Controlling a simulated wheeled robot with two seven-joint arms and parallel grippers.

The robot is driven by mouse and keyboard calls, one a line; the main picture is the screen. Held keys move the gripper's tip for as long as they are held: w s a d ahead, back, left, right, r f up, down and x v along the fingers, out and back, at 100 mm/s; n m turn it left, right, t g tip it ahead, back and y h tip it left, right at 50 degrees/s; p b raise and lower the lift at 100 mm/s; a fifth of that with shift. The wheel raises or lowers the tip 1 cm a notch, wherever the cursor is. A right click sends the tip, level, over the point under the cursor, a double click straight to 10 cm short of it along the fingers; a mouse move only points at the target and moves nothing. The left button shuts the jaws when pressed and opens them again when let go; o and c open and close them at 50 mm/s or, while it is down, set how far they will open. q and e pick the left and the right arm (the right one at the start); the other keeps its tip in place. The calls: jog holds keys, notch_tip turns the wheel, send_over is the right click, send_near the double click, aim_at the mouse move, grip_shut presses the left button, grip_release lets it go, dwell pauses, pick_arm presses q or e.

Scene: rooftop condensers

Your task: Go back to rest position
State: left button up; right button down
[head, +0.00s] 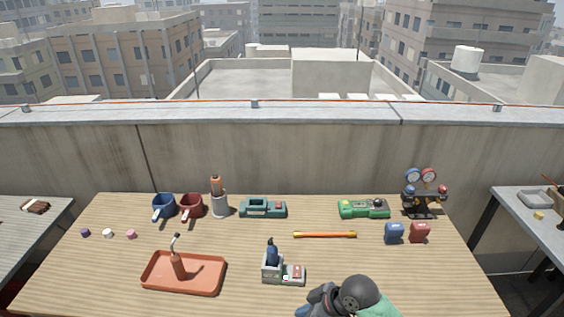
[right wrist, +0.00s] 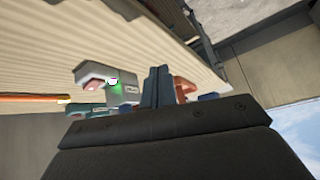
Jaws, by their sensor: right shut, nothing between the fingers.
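My right gripper (head: 312,304) is low at the bottom edge of the head view, right of centre, partly cut off by the frame. Its fingers also show in the right wrist view (right wrist: 157,86), shut together with nothing between them. It is in front of a grey device (head: 270,268) with a dark blue upright part and a small panel, and appears apart from it. In the right wrist view a grey device with a green light (right wrist: 120,90) is left of the fingers. My left gripper is not in view.

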jog(key=s+d+f+m+h, duration=0.2)
jog(key=s+d+m+h, duration=0.25)
jog(key=s+d, duration=0.4)
jog(key=s+d+f+m+h, duration=0.2)
jog(key=s+d+m+h, duration=0.1)
jog(key=s+d+m, duration=0.5)
jog(key=s+a+f+n, duration=0.1)
jog(key=a+f+n, duration=0.2)
jog(key=f, duration=3.2)
jog(key=s+f+g, duration=0.1)
jog(key=s+f, duration=0.5)
jog(key=f, duration=0.6)
jog(key=shift+y, duration=0.35)
jog(key=shift+f+m, duration=0.1)
jog(key=shift+m, duration=0.15)
